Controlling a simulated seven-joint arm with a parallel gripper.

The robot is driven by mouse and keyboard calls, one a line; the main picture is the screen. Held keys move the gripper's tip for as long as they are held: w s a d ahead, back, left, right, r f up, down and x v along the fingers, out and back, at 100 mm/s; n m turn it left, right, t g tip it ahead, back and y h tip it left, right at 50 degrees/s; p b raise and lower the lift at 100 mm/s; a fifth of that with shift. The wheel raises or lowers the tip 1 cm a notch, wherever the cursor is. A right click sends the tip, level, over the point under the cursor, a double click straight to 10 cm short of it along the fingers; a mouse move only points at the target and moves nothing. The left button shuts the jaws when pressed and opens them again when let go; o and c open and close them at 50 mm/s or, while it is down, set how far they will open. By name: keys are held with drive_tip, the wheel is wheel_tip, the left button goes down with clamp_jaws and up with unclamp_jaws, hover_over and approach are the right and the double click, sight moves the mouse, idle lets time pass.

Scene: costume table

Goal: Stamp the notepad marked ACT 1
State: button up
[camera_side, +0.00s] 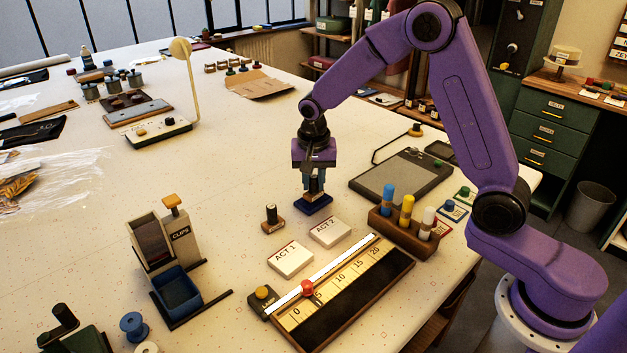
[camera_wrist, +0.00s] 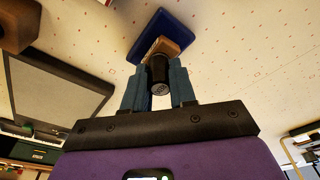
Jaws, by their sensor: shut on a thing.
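My gripper (camera_side: 314,180) is shut on a stamp with a black handle (camera_side: 314,187). In the wrist view, my gripper's teal fingers (camera_wrist: 160,88) stand on both sides of the handle, and the stamp's wooden base (camera_wrist: 166,46) shows beyond it. The stamp is upright at a dark blue ink pad (camera_side: 312,205), also in the wrist view (camera_wrist: 150,30); I cannot tell whether they touch. The notepad marked ACT 1 (camera_side: 290,260) lies in front of and left of the pad. The notepad marked ACT 2 (camera_side: 330,232) lies closer to the pad.
Another stamp (camera_side: 272,219) stands left of the ink pad. A ruler board (camera_side: 350,295) lies in front of the notepads. A wooden marker holder (camera_side: 405,234) and a grey tablet (camera_side: 402,178) are to the right. A clips dispenser (camera_side: 160,245) stands left. Table behind the pad is clear.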

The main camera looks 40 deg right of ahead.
drive_tip(key=shift+r, duration=3.35)
drive_tip(key=shift+a, duration=0.1)
drive_tip(key=s+a, duration=1.2)
drive_tip(key=a, duration=0.4)
drive_tip(key=shift+w+d+f, duration=0.1)
drive_tip(key=shift+f, duration=1.4)
drive_tip(key=shift+d+f, duration=0.1)
drive_tip(key=shift+f, duration=1.4)
drive_tip(key=shift+f, duration=0.6)
wheel_tip(320, 180, up, 7)
